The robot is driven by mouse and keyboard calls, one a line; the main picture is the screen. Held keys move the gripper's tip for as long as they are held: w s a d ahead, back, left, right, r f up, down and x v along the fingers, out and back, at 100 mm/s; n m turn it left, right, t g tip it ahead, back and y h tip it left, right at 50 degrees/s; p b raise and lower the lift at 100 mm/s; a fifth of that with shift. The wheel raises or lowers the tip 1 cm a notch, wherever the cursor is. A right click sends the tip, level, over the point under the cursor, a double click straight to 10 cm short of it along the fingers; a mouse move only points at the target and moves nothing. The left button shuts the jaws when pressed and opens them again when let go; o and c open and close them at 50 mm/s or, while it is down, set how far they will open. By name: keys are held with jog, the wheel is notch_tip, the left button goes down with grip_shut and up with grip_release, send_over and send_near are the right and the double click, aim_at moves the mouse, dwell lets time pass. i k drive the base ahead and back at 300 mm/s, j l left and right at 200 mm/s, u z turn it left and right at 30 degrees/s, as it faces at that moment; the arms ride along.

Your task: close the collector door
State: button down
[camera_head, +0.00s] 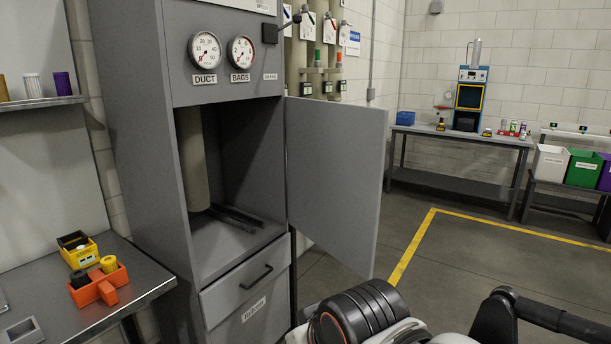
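The collector (141,130) is a tall grey cabinet at the left centre, with two dials marked DUCT and BAGS above its opening. Its flat grey door (335,180) stands wide open, hinged at the right edge of the opening and swung out to the right. Inside the dark compartment are a beige upright cylinder (192,160) and dark rails (236,219) on the floor. Parts of my arm show along the bottom edge, in front of and below the door. My gripper's fingers do not show.
A metal bench (130,262) with orange and yellow holders is at left. A workbench (460,138) and bins (550,163) stand far right. The floor right of the door is clear, with a yellow line.

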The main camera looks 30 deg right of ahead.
aim_at(336, 151)
jog(key=l+u, duration=0.25)
jog(key=l, duration=0.3)
jog(key=k+l+u, duration=0.1)
jog(key=l+u, duration=0.15)
jog(key=l, duration=0.25)
jog(key=k+l+u, duration=0.1)
jog(key=l+u, duration=0.15)
jog(key=l, duration=0.3)
jog(key=k+l, duration=0.1)
jog(key=l, duration=0.3)
jog(key=k+l, duration=0.15)
jog(key=l, duration=0.3)
jog(key=k+l+u, duration=0.1)
jog(key=l, duration=0.3)
jog(key=k+l, duration=0.1)
jog(key=l, duration=0.35)
jog(key=k+l, duration=0.15)
jog(key=l, duration=0.25)
jog(key=k+l, duration=0.1)
jog(key=l, duration=0.3)
jog(key=u, duration=0.05)
